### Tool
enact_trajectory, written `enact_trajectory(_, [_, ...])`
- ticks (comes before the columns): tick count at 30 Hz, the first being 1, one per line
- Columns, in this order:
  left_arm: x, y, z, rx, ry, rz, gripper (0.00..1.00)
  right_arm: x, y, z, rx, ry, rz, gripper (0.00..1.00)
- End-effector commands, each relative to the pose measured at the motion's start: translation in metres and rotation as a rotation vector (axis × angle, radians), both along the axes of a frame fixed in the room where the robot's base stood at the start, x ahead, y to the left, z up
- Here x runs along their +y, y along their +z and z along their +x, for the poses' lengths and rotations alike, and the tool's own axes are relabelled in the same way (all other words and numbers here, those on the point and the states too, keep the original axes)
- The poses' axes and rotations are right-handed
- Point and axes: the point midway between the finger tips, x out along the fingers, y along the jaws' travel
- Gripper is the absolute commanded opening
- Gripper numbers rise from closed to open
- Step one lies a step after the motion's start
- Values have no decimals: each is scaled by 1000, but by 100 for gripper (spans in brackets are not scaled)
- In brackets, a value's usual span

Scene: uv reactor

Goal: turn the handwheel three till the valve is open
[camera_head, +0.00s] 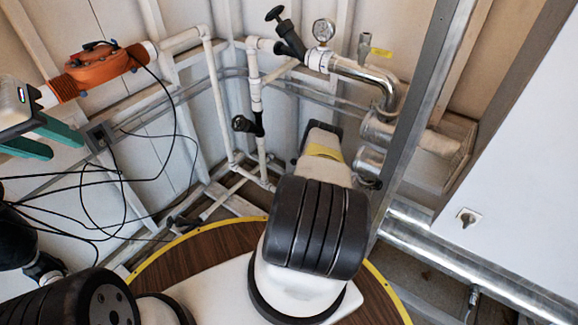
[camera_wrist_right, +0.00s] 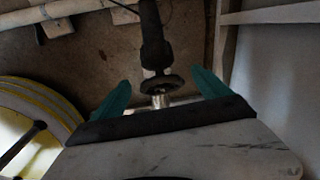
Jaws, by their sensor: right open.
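In the right wrist view a dark round handwheel (camera_wrist_right: 162,84) on a dark valve body (camera_wrist_right: 152,42) lies between the two teal fingers of my right gripper (camera_wrist_right: 160,90). The fingers are spread, with a visible gap on each side of the wheel. A small shiny metal piece (camera_wrist_right: 161,101) shows just below the wheel. No number is readable on it. In the head view my right gripper is hidden behind my own arm. My left gripper (camera_head: 66,145) is open and empty at the left edge, below an orange pipe fitting (camera_head: 100,68).
Other black handwheels sit on the pipework, one at top centre (camera_head: 274,14) and one lower down (camera_head: 242,123). A pressure gauge (camera_head: 323,30) stands beside a shiny bent pipe (camera_head: 368,75). Black cables (camera_head: 125,185) hang at left. A grey metal post (camera_head: 425,90) stands at right.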

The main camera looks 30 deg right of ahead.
Motion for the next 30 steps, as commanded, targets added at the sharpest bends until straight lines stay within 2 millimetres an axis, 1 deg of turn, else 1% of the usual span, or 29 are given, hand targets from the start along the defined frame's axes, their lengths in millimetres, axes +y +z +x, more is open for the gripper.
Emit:
enact_trajectory(2, [0,0,0,0,0,0,36,0,0,0,0,0,0,87])
enact_trajectory(3, [0,0,0,0,0,0,36,0,0,0,0,0,0,85])
enact_trajectory(5, [0,0,0,0,0,0,36,0,0,0,0,0,0,74])
enact_trajectory(6, [0,0,0,0,0,0,36,0,0,0,0,0,0,66])
enact_trajectory(8, [0,0,0,0,0,0,36,0,0,0,0,0,0,54])
enact_trajectory(9, [0,0,0,0,0,0,36,0,0,0,0,0,0,46])
enact_trajectory(12, [0,0,0,0,0,0,36,0,0,0,0,0,0,27])
enact_trajectory(21, [0,0,0,0,0,0,36,1,1,0,-11,30,-25,27])
enact_trajectory(30, [0,0,0,0,0,0,36,7,-1,-4,-67,165,-142,27])
